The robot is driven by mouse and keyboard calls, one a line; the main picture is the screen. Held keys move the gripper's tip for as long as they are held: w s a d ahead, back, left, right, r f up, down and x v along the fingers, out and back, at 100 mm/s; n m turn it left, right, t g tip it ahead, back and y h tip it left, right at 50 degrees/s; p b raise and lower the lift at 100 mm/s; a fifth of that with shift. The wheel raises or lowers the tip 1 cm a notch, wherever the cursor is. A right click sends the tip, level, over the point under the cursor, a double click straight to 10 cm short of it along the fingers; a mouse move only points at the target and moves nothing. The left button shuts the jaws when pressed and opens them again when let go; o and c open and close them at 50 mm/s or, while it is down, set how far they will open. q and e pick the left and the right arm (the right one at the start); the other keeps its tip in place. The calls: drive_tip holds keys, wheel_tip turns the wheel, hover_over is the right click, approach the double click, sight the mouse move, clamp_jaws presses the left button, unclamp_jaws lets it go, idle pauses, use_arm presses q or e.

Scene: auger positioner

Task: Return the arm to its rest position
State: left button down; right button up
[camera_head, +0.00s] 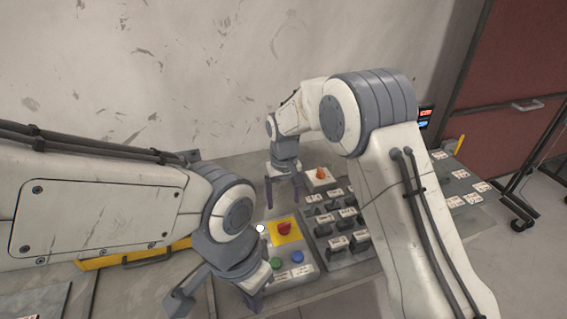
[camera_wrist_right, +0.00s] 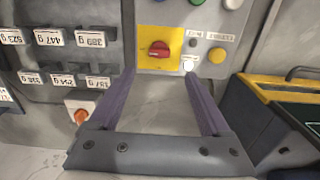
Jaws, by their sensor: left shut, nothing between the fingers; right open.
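My right arm (camera_head: 385,150) reaches over the bench from the right. Its gripper (camera_head: 283,194) hangs above the back of the bench, behind the control panel. In the right wrist view the two purple fingers of this gripper (camera_wrist_right: 160,82) are spread wide with nothing between them. A red knob on a yellow plate (camera_wrist_right: 144,63) lies just beyond the fingertips. My left arm (camera_head: 100,205) comes in from the left. Its gripper (camera_head: 253,300) is low at the front of the panel, near the green button (camera_head: 275,263). It is shut and empty, partly hidden by its own wrist.
A rack of dark labelled weights (camera_head: 325,230) stands right of the buttons, partly behind my right arm. An orange knob on a white box (camera_head: 320,175) is behind it. Blue (camera_head: 297,257) and white (camera_head: 261,228) buttons sit on the panel. A stained wall (camera_head: 200,70) closes the back.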

drive_tip(key=s+a+r+n, duration=0.1)
drive_tip(key=s+r, duration=0.4)
drive_tip(key=s, duration=0.2)
drive_tip(key=s+r+n, duration=0.1)
drive_tip(key=s+r, duration=0.4)
drive_tip(key=s, duration=0.3)
drive_tip(key=s+d+n, duration=0.1)
drive_tip(key=s+d, duration=0.2)
drive_tip(key=s, duration=0.5)
drive_tip(key=s+d+n+y, duration=0.1)
drive_tip(key=s+d, duration=0.1)
drive_tip(key=s, duration=0.7)
drive_tip(key=shift+s+d+r, duration=0.15)
drive_tip(key=shift+d+r, duration=0.2)
drive_tip(key=shift+d, duration=0.05)
